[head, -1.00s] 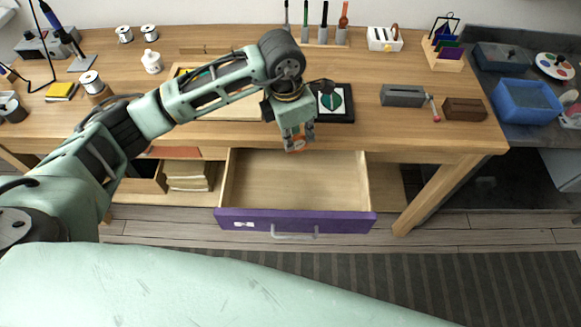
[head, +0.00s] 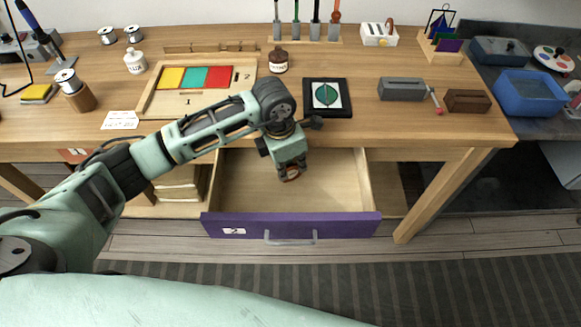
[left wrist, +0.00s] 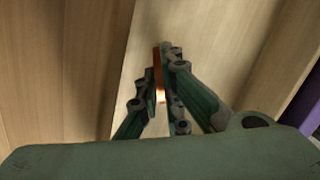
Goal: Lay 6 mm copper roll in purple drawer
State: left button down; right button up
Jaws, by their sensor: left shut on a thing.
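The purple drawer (head: 345,226) is pulled out below the worktable, and its pale wooden inside is empty apart from my gripper. My left gripper (head: 291,176) points down inside the drawer's outline, near its middle. It is shut on the copper roll (left wrist: 157,68), which shows as a thin orange-brown edge between the fingers in the left wrist view. In the head view the roll (head: 292,173) is a small orange patch at the fingertips, mostly hidden. I cannot tell whether it touches the drawer floor. My right gripper is not in view.
The worktable (head: 400,130) edge lies just behind my left arm. On it are a tray with coloured glass (head: 150,105), a brown jar (head: 278,62), a framed leaf picture (head: 327,97) and a grey box (head: 401,89). The drawer's right half is clear.

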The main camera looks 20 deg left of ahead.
pick_arm(q)
jog(key=shift+f, duration=0.1)
jog(key=c, duration=2)
grip_release()
jog(key=shift+o, duration=0.3)
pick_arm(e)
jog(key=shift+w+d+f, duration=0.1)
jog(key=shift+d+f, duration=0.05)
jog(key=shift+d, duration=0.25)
pick_arm(q)
jog(key=shift+r, duration=0.3)
notch_tip(320, 180, up, 12)
jog(key=s+a+b, duration=0.1)
jog(key=shift+a+f, duration=0.2)
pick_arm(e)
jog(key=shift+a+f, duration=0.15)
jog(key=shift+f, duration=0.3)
